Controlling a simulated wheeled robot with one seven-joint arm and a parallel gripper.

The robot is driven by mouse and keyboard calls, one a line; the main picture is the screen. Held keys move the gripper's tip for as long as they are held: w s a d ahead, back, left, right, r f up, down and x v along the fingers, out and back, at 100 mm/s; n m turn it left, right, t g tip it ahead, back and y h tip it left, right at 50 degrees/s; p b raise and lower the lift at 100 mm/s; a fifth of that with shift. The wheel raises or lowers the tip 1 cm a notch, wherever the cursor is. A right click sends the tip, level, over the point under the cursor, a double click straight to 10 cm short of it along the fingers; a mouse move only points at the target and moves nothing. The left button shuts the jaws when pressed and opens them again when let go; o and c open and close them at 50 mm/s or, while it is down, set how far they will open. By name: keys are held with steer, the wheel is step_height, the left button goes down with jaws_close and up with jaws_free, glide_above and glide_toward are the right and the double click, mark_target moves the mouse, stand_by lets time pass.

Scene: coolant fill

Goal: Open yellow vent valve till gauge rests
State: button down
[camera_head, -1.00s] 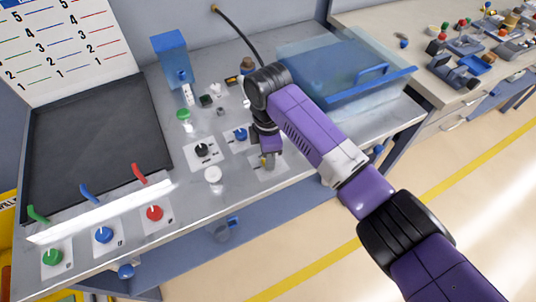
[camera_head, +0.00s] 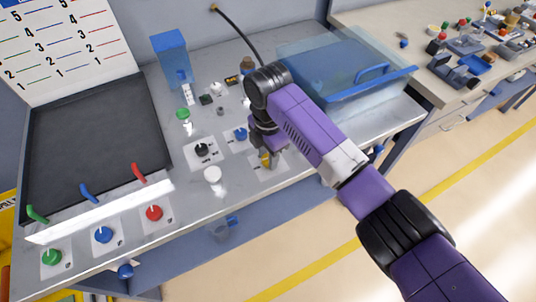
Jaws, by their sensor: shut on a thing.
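The yellow vent valve (camera_head: 265,160) is a small yellow knob on a pale plate at the front right of the bench panel. My gripper (camera_head: 267,163) points down over it and is shut on it. The fingers and wrist hide most of the knob, so its turn angle cannot be told. No gauge can be read clearly in this view.
A black knob (camera_head: 202,150), a blue knob (camera_head: 240,134) and a white cap (camera_head: 213,175) stand close left of my gripper. A clear blue-edged tray (camera_head: 345,75) lies behind my arm. Green, blue and red knobs (camera_head: 103,235) line the front left.

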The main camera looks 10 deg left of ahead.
steer(key=c, duration=1)
jaws_free()
steer(key=shift+o, duration=0.2)
steer(key=shift+r, duration=0.1)
step_height(320, 180, up, 8)
steer(key=shift+f+b, duration=0.15)
steer(key=shift+b, duration=0.4)
